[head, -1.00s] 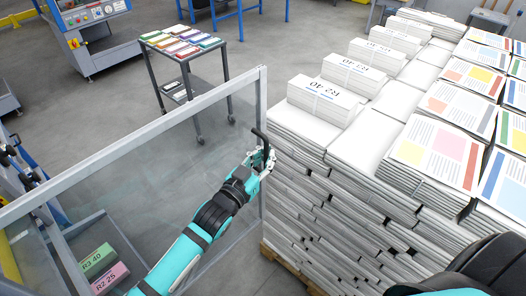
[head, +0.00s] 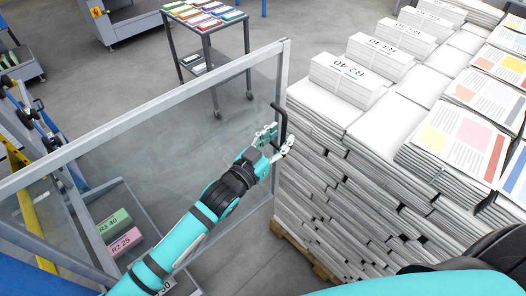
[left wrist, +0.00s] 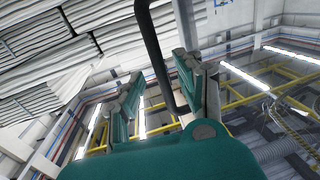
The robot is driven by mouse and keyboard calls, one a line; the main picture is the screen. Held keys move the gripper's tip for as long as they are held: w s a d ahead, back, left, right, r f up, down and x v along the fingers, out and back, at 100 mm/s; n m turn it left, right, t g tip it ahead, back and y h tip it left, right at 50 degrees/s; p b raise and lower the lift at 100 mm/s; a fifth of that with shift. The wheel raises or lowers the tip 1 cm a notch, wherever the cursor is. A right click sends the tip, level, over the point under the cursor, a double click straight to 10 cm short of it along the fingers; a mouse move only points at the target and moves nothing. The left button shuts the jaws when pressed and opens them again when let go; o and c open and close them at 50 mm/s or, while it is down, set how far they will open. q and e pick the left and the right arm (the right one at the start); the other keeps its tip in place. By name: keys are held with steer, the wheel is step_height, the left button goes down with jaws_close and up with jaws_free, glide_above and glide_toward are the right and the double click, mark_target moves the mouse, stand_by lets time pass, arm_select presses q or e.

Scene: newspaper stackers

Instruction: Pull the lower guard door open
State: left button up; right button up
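The guard door is a clear panel in a grey frame (head: 150,118), with a black upright handle (head: 279,108) at its right end. My left gripper (head: 277,141) is at the handle, its fingers spread on either side of the lower part. In the left wrist view the black handle bar (left wrist: 156,50) passes between the two spread fingers of my left gripper (left wrist: 163,98), with a visible gap on the left finger's side. Any contact with the right finger is unclear. My right gripper is out of view.
A pallet of stacked newspapers (head: 330,190) stands close to the right of the door's handle end. A grey trolley (head: 215,62) with coloured bundles stands behind the door. Labelled green and pink blocks (head: 114,224) lie behind the panel at lower left. Open floor surrounds the trolley.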

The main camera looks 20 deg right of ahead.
arm_select(q)
steer(key=v, duration=1)
